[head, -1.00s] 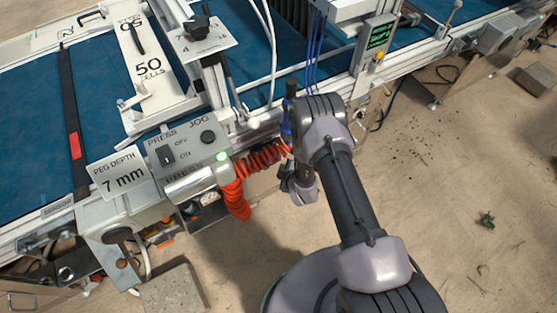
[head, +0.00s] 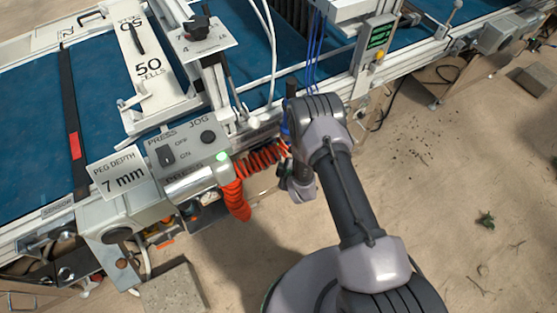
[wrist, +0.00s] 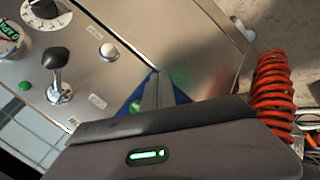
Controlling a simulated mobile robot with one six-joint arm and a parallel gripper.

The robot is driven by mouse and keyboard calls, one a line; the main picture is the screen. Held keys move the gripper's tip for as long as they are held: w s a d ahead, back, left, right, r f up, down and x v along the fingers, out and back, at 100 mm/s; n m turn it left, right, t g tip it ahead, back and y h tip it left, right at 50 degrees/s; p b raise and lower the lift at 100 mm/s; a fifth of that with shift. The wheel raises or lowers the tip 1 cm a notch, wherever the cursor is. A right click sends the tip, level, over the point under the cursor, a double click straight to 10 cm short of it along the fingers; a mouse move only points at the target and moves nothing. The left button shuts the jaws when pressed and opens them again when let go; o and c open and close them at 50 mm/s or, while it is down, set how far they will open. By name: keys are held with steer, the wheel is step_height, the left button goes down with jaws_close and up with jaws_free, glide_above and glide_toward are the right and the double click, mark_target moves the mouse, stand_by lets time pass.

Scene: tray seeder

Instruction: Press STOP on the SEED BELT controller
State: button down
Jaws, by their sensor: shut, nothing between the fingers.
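In the wrist view a metal control panel (wrist: 115,20) fills the upper left. It carries a black-knobbed lever (wrist: 57,72), a pale round button (wrist: 108,51), a small green button (wrist: 25,86) and a dial (wrist: 42,12). Its small labels are unreadable, so I cannot tell which control is STOP or whether this is the SEED BELT controller. My gripper (wrist: 156,84) is shut and empty, with its tips in front of the metal at the panel's lower right; contact cannot be told. In the head view my arm hides most of the gripper.
An orange coiled hose (wrist: 272,90) hangs close on the right of the wrist view. In the head view a PRESS/JOG box (head: 187,148) stands left of my arm and a green-screen unit (head: 373,45) beyond it. The blue belt (head: 100,90) lies behind.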

steer(key=shift+w+a, duration=0.2)
steer(key=shift+w, duration=0.15)
stand_by(0.3)
steer(key=shift+s, duration=0.1)
steer(key=shift+s+d+p, duration=0.3)
steer(key=shift+s+d, duration=0.2)
steer(key=shift+s, duration=0.05)
steer(key=shift+s, duration=0.1)
steer(key=s+d, duration=0.1)
steer(key=s+p, duration=0.1)
steer(key=s+d, duration=0.1)
steer(key=s, duration=0.1)
steer(key=shift+d+p, duration=0.35)
steer(key=shift+p, duration=0.05)
stand_by(0.7)
